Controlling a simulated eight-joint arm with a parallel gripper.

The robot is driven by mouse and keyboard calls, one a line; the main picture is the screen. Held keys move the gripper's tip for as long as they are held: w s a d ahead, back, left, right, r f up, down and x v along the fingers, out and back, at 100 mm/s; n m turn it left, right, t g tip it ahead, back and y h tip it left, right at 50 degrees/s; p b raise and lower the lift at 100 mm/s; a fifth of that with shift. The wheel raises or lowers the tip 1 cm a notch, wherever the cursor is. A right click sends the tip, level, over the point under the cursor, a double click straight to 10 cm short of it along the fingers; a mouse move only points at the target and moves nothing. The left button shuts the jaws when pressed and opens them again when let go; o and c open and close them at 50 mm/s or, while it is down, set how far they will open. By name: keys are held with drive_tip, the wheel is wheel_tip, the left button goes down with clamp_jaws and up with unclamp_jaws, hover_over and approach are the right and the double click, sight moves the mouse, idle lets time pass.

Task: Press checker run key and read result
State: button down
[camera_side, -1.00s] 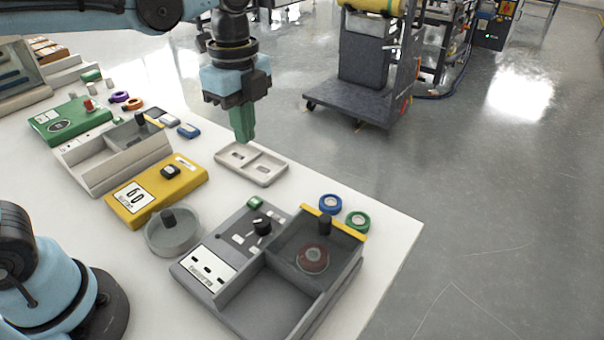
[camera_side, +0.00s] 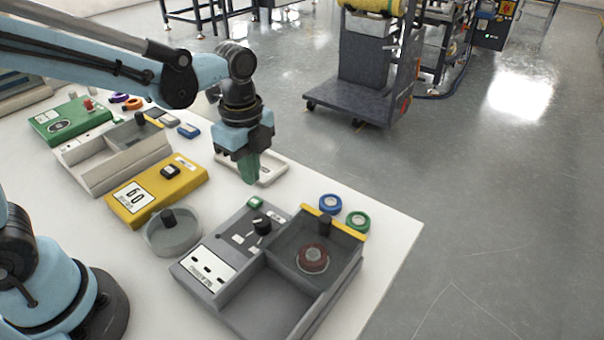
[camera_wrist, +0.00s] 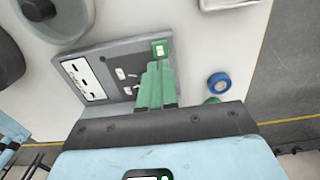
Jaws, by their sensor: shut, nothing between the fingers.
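The key also shows in the wrist view (camera_wrist: 160,48). My gripper (camera_side: 252,182) has green fingers pressed together and empty. The fingertips are above and just behind the key in the side view; in the wrist view they (camera_wrist: 160,66) are just below it, apparently apart from it. No result is legible.
A blue roll (camera_side: 330,204) and a green roll (camera_side: 358,221) lie to the right. A round grey dish (camera_side: 173,236) and yellow box (camera_side: 150,198) stand left. A pale tray (camera_side: 272,166) lies behind.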

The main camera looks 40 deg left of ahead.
sight(255, 200)
drive_tip(key=shift+f, duration=2.5)
drive_tip(key=shift+f, duration=1)
drive_tip(key=shift+w+r, duration=0.1)
wheel_tip(255, 200, up, 14)
drive_tip(key=shift+r, duration=0.25)
